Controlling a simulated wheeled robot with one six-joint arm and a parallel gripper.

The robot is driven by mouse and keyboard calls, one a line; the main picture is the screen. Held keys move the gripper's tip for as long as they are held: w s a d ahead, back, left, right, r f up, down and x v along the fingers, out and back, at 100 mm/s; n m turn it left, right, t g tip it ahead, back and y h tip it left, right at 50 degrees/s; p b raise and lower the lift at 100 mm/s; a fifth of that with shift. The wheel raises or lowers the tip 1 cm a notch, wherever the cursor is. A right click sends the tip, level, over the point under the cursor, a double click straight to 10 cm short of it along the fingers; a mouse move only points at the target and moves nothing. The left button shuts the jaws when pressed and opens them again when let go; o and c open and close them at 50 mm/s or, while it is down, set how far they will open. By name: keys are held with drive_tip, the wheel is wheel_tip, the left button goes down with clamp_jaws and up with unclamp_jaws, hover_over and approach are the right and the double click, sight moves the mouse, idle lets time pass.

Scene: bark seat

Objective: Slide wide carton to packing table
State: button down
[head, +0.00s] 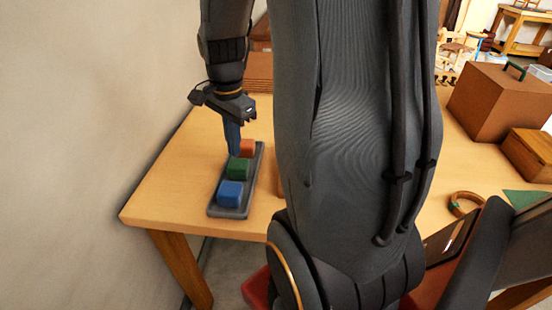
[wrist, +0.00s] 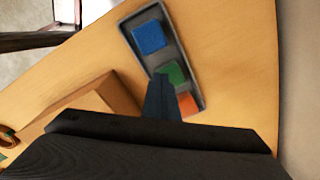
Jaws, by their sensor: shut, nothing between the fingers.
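My gripper (head: 233,150) points down with its narrow blue-grey fingers shut, over the far part of a grey tray. In the wrist view the fingers (wrist: 161,92) overlap the tray beside the green block; I cannot tell whether they touch anything. A light brown box, perhaps the wide carton, shows in the wrist view (wrist: 120,97) to the left of the tray, partly cut off by my gripper body. In the head view my arm hides most of it. The wooden table (head: 165,185) bears these things; I cannot tell whether it is the packing table.
The grey tray (head: 213,210) holds a blue block (head: 230,194), a green block (head: 238,168) and an orange block (head: 248,146). A large brown box (head: 490,105), a smaller wooden box (head: 530,155) and a ring (head: 455,207) lie right. A wall (head: 80,100) borders the left.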

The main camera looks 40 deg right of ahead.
drive_tip(key=d+m, duration=1)
drive_tip(key=m, duration=0.1)
drive_tip(key=shift+g, duration=0.3)
wheel_tip(320, 180, down, 10)
drive_tip(key=shift+w+a+r+p, duration=0.1)
drive_tip(key=shift+w+a+p, duration=0.05)
drive_tip(key=shift+p, duration=0.55)
drive_tip(key=shift+s+d+r+p, duration=0.1)
drive_tip(key=shift+s+d+p, duration=0.55)
drive_tip(key=shift+s+d, duration=0.7)
drive_tip(key=shift+s, duration=0.15)
